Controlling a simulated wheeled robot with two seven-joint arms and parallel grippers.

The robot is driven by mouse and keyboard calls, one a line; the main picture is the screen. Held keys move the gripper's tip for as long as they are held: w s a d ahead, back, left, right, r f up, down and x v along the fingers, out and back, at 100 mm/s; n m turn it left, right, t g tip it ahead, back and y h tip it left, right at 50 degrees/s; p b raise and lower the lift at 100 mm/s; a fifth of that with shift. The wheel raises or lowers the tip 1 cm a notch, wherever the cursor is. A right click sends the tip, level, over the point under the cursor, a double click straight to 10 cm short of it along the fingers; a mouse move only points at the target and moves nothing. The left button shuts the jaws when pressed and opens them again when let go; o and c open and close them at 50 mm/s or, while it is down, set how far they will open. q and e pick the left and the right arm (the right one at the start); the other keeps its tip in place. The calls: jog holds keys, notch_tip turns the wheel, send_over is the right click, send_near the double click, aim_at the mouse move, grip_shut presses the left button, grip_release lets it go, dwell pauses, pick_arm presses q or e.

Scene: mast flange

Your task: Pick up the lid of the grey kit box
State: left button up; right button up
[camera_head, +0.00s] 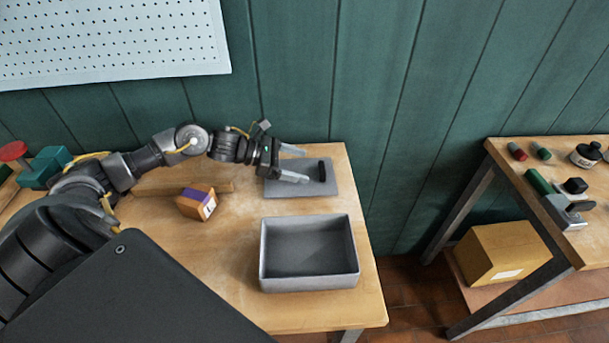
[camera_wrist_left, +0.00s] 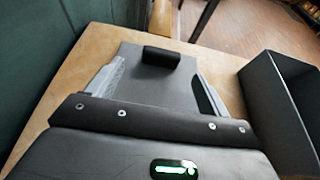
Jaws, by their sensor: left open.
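The grey lid (camera_head: 308,188) lies flat on the wooden table, behind the box in the head view, with a black upright handle (camera_head: 322,171) on it. The open grey kit box (camera_head: 309,254) stands nearer, and its inside looks empty. My left gripper (camera_head: 297,165) is open over the lid, its fingers pointing toward the handle. In the left wrist view the lid (camera_wrist_left: 155,80) lies between and beyond the two fingers, and the handle (camera_wrist_left: 162,57) is ahead of the fingertips, apart from them. The kit box (camera_wrist_left: 270,95) is at the right there. My right gripper is not in view.
A green vise-like object (camera_head: 45,167) is at far left. The green wall (camera_head: 290,70) is close behind. A second table (camera_head: 575,235) stands right, across a gap.

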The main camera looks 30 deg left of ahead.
aim_at(319, 167)
pick_arm(q)
jog(key=shift+x, duration=0.85)
jog(key=p+x, duration=0.2)
jog(key=x, duration=0.2)
jog(key=shift+w+d+r+p, duration=0.2)
jog(key=shift+d+r+p, duration=0.05)
jog(key=shift+d+p, duration=0.15)
jog(key=shift+w+d+f, duration=0.15)
jog(key=shift+f, duration=0.05)
jog(key=shift+c, duration=0.3)
jog(key=c, duration=1)
jog(key=shift+r, duration=0.1)
